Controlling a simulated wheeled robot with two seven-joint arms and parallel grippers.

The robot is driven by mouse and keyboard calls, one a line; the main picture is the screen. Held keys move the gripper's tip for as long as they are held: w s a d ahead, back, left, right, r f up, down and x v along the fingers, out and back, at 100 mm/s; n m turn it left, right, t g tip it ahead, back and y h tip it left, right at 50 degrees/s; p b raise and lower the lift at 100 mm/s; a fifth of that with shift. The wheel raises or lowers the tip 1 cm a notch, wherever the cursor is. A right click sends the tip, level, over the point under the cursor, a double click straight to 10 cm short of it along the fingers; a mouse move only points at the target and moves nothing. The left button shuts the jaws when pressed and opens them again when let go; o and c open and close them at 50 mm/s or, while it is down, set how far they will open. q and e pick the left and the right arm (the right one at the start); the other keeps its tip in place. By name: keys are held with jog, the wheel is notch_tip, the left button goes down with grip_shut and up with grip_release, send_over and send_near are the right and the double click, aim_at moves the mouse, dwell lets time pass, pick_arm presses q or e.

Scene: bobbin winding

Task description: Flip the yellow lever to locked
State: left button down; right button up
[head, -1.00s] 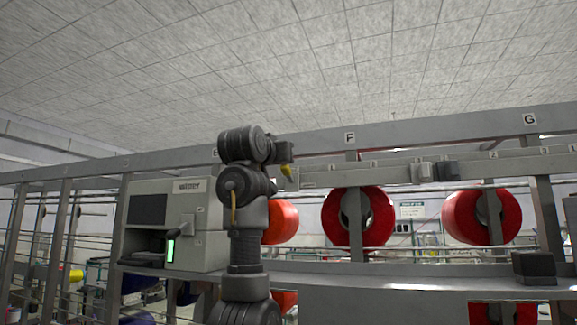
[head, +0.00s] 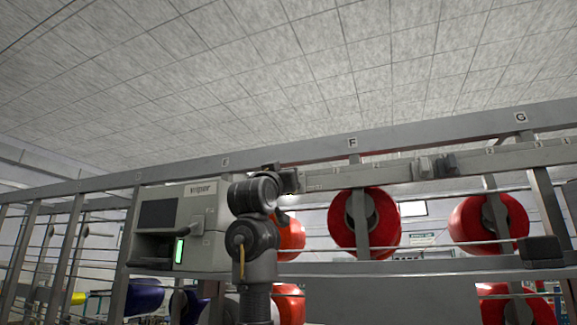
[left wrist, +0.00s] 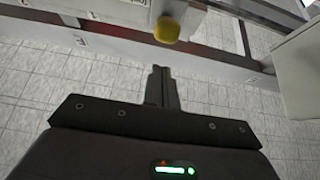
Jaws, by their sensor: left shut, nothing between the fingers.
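The yellow lever's rounded end (left wrist: 167,29) shows in the left wrist view, at the edge of a pale rail part. My left gripper (left wrist: 158,72) is shut and empty, with its fingertips a short gap below the yellow end in that picture. They look apart, though the depth is hard to tell. In the head view my left arm rises in front of the machine frame, and its dark hand (head: 288,180) is by the rail. The yellow lever is hidden behind the arm there. My right gripper is not in view.
A grey winder box (head: 205,215) with a dark screen and green light stands left of my arm. Red bobbins (head: 365,222) hang to the right under the long grey rail (head: 390,172). Dark blocks (head: 435,167) sit on the rail.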

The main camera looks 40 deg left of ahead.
pick_arm(q)
jog(key=b+v, duration=0.4)
jog(key=v, duration=0.5)
jog(key=shift+b, duration=0.4)
jog(key=shift+w, duration=0.1)
jog(key=shift+d, duration=0.15)
